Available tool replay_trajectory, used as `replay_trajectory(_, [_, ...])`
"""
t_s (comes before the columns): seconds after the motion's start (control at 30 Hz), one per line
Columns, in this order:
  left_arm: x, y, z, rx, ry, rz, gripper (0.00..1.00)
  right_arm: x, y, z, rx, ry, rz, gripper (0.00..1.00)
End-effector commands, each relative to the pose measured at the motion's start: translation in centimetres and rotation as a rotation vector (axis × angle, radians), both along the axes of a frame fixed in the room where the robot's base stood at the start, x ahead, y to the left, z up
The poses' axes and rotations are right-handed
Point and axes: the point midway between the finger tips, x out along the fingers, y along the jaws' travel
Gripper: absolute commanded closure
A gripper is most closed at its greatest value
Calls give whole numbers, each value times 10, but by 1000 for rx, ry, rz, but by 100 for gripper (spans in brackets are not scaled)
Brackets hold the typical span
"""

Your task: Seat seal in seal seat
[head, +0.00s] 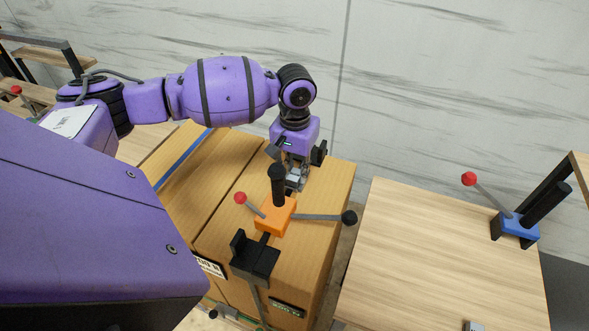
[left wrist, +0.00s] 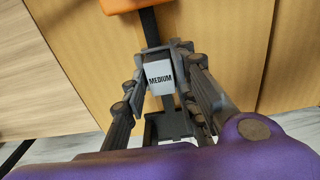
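A small grey block marked "MEDIUM" (left wrist: 160,76), which looks like the seal, sits between the fingertips of my left gripper (left wrist: 163,72). The fingers touch it on both sides. I cannot tell whether the block touches the bracket. My right gripper is out of view.
The clamp has a black upright post, a red-knobbed lever and a black-knobbed lever (head: 348,217) reaching right. A black bracket (head: 256,258) stands at its near end. A blue clamp (head: 517,228) stands on the mostly clear right table (head: 425,250), across a gap.

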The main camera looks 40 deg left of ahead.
Motion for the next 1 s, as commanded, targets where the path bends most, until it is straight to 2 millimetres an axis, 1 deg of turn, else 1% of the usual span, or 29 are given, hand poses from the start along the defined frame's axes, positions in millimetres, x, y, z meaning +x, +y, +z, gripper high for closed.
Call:
replay_trajectory(0.03, [0,0,0,0,0,0,63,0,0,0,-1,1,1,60])
replay_trajectory(0.07, [0,0,0,0,0,0,59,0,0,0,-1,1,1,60])
replay_trajectory(0.1, [0,0,0,0,0,0,58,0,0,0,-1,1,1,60])
replay_trajectory(0.37, [0,0,1,1,0,0,58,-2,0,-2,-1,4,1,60])
replay_trajectory(0.47, [0,1,6,2,-1,0,58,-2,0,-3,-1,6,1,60])
replay_trajectory(0.57, [1,0,21,1,-3,0,58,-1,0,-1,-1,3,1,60])
replay_trajectory(0.8, [1,0,74,1,-5,0,58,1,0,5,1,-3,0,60])
replay_trajectory(0.9, [1,0,94,1,-4,0,58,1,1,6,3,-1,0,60])
replay_trajectory(1.0, [1,0,108,1,-3,1,58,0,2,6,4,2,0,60])
